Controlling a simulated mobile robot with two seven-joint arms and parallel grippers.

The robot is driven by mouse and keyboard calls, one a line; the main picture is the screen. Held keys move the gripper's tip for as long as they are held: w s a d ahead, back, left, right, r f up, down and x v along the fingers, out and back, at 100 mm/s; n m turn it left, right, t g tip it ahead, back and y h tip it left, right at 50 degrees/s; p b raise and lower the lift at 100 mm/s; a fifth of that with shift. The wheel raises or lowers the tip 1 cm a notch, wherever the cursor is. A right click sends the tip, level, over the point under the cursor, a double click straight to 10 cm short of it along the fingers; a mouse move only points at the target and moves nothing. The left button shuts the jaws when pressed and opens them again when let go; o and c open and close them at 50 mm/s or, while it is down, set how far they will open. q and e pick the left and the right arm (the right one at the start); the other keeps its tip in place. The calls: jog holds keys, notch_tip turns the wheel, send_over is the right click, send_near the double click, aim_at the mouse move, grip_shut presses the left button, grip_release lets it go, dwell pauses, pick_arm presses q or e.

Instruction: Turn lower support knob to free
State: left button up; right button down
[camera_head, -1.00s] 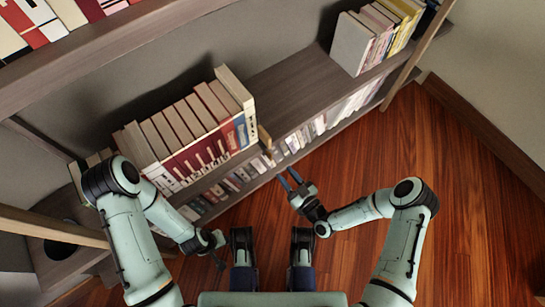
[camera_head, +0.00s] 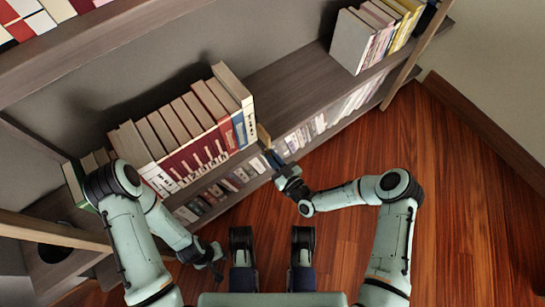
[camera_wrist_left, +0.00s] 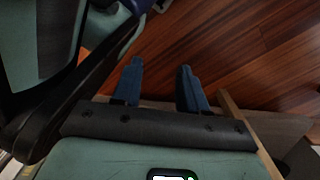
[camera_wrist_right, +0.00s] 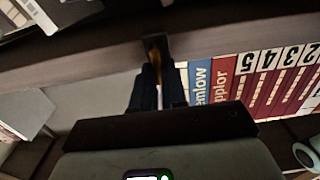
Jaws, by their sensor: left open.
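A small tan, wood-coloured piece (camera_head: 263,136) stands at the shelf's front edge, right beside the last book of the row. It looks like the support, but no separate knob can be made out. My right gripper (camera_head: 272,159) is at the shelf edge just below it. In the right wrist view the piece (camera_wrist_right: 155,48) appears at the tips of the right gripper's (camera_wrist_right: 158,70) two fingers, which are close together; whether they press on it is unclear. My left gripper (camera_head: 218,262) hangs low near my base, and the left wrist view shows its fingers (camera_wrist_left: 160,80) apart and empty.
A row of red, white and blue books (camera_head: 190,135) stands left of the piece. More books (camera_head: 375,38) stand at the shelf's right end, with bare shelf (camera_head: 290,85) between. Small items line the shelf below. The wooden floor (camera_head: 340,250) is clear.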

pick_arm(q)
jog(key=shift+w, duration=0.1)
